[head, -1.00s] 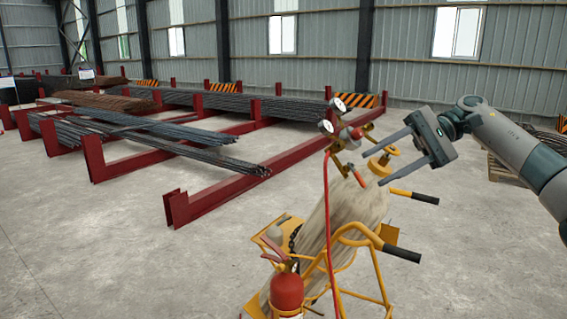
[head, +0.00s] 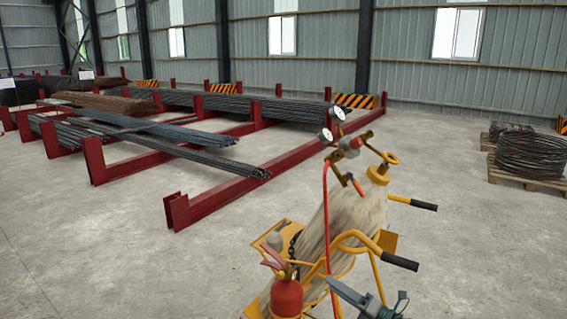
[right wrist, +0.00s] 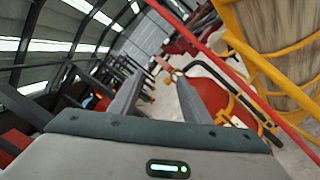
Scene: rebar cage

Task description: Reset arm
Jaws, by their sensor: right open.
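My right gripper (head: 366,290) is low at the bottom edge of the head view, in front of the gas cylinder cart's yellow frame (head: 352,240). In the right wrist view its two fingers (right wrist: 160,82) stand apart with nothing held between them. Most of the right arm is outside the head view. My left gripper is not in view.
A tan gas cylinder (head: 345,215) with gauges (head: 340,140) leans on the cart. A red hose (head: 327,220) hangs beside it, and a red fire extinguisher (head: 286,292) is at the front. Red racks (head: 215,195) hold rebar. Floor at left is clear.

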